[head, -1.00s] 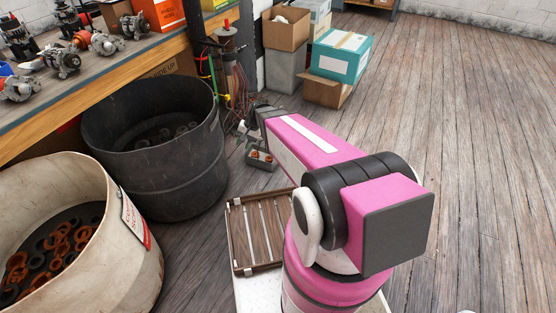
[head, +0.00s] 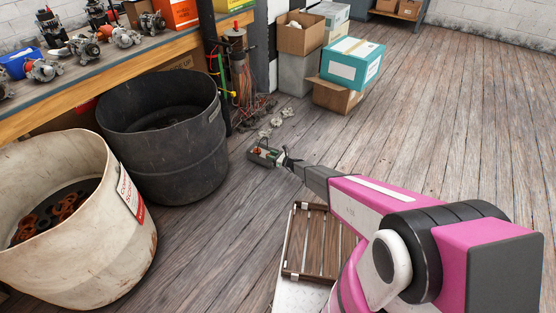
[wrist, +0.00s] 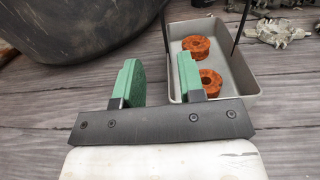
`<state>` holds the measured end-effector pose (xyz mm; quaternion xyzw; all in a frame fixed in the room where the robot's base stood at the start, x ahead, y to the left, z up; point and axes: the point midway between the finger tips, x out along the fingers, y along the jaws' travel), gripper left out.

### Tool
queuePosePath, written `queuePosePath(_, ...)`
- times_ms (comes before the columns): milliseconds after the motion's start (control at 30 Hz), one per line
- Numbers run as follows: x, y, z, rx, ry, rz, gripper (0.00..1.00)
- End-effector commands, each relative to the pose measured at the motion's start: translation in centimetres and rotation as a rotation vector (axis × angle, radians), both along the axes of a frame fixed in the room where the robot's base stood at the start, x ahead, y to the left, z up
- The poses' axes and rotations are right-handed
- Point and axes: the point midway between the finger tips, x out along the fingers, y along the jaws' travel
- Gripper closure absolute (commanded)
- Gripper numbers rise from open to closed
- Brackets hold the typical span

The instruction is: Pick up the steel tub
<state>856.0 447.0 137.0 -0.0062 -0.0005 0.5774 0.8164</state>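The steel tub (head: 264,156) is a small grey open box on the wooden floor, right of the black bin. In the wrist view the tub (wrist: 240,78) has a dark upright handle, its top cut off by the frame, and two orange-brown rings inside. My gripper (head: 290,163) is low, at the tub's right side in the head view. In the wrist view my gripper (wrist: 159,78) is open, with two green fingers apart and nothing between them. Its right finger overlaps the tub's near left corner in the picture; I cannot tell whether they touch.
The black bin (head: 170,163) and a cream bin (head: 60,235) with rings stand left, by the workbench (head: 130,68). Metal castings (head: 270,128) lie behind the tub. Cartons (head: 345,62) stand farther back. A slatted wooden crate (head: 292,245) is in front. The right floor is clear.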

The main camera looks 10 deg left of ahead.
Motion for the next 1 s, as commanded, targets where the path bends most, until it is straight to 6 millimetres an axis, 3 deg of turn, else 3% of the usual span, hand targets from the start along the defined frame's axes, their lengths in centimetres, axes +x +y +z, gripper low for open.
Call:
queuePosePath(167, 0.6, 1.2, -0.4, 0.013, 0.011, -0.008, 0.64)
queuePosePath(400, 1.8, 4.4, -0.4, 0.011, 0.009, -0.007, 0.64)
queuePosePath(667, 2.4, 6.0, -0.3, 0.010, 0.008, -0.008, 0.64)
queuePosePath(1000, 3.8, 10.1, -0.3, 0.009, 0.008, -0.007, 0.64)
